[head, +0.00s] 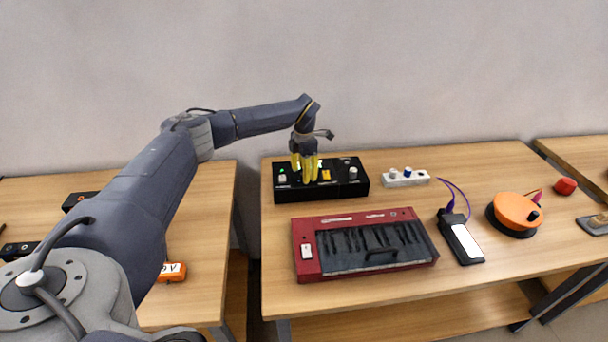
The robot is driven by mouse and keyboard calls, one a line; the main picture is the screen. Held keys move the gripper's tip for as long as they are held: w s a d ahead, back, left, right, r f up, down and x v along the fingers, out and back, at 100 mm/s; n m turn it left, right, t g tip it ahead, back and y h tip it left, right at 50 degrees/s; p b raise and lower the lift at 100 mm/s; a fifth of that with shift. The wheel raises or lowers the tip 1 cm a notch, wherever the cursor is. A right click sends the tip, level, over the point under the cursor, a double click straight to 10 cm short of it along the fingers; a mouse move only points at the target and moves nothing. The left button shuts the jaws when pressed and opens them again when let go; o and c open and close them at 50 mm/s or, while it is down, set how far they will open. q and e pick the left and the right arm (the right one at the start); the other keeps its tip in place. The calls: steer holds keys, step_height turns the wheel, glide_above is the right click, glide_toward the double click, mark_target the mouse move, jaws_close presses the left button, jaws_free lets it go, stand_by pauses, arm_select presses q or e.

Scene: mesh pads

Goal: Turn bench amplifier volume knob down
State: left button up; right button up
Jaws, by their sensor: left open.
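A black box (343,188) with light knobs, an orange switch and a small green light sits at the back left of the middle table. It looks like the bench amplifier, but no label is readable. One pale knob (353,173) is at its right end and another pale control (282,179) at its left. My left gripper (305,180) has yellow fingers, open and pointing down over the left-middle of the box. The fingers hide the part of the panel behind them. Whether they touch a knob, I cannot tell. My right gripper is not in view.
A red keyboard (308,262) lies in front of the box. Farther right are a black handheld device (463,242) with a purple cable, an orange round device (516,210) and a red block (565,186).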

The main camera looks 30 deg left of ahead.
arm_select(q)
steer(key=shift+f, duration=0.55)
steer(key=shift+c, duration=0.4)
jaws_close()
